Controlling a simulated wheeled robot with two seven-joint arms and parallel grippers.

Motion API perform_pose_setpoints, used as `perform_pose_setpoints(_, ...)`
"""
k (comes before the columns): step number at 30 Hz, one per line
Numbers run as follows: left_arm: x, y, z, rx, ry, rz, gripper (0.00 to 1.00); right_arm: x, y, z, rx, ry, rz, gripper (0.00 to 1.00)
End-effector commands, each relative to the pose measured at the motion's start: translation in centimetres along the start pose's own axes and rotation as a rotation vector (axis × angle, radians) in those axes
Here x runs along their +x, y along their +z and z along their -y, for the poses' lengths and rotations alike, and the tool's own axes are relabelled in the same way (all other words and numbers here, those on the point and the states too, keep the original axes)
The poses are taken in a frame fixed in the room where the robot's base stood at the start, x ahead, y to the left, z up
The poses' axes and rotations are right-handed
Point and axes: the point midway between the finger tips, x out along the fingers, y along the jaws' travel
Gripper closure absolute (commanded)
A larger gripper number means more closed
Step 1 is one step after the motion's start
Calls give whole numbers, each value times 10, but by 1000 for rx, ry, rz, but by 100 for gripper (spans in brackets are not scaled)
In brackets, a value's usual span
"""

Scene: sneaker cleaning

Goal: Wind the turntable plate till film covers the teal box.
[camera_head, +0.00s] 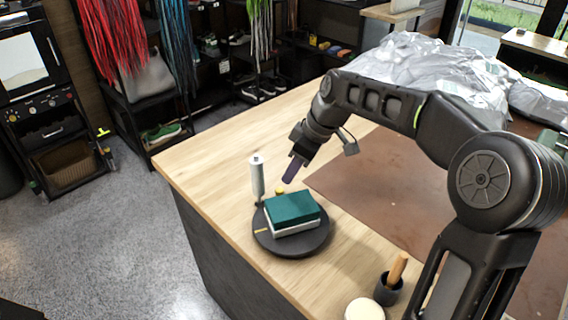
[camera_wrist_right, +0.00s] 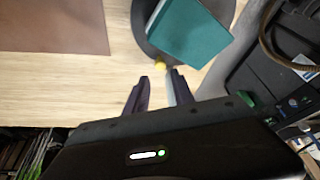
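The teal box (camera_head: 291,204) lies flat on the round dark turntable plate (camera_head: 263,241), with a white layer showing under it. It also shows in the right wrist view (camera_wrist_right: 192,32) on the plate (camera_wrist_right: 145,40). I see no film over its teal top. A pale upright roll (camera_head: 257,178), probably the film, stands beside the plate. A small yellow knob (camera_head: 279,190) is at the plate's edge. My right gripper (camera_head: 289,179) points down near the knob; in the right wrist view its fingers (camera_wrist_right: 160,78) are apart, just short of the knob (camera_wrist_right: 160,66). My left gripper is not seen.
A wooden brush handle stands in a dark cup (camera_head: 388,288), beside a round cream item (camera_head: 364,309). A brown mat (camera_head: 370,185) covers the table's right part. Crumpled silver sheeting (camera_head: 425,65) lies at the back. Bare wood (camera_head: 215,150) is left of the roll.

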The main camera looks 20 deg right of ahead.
Motion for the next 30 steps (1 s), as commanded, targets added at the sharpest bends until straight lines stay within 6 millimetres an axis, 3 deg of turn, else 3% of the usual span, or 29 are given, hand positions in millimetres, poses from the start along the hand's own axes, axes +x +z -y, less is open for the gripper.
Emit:
perform_pose_setpoints(15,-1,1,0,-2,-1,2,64,5,0,0,1,0,0,70)
perform_pose_setpoints(30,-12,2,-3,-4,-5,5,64,71,0,0,1,-2,0,70)
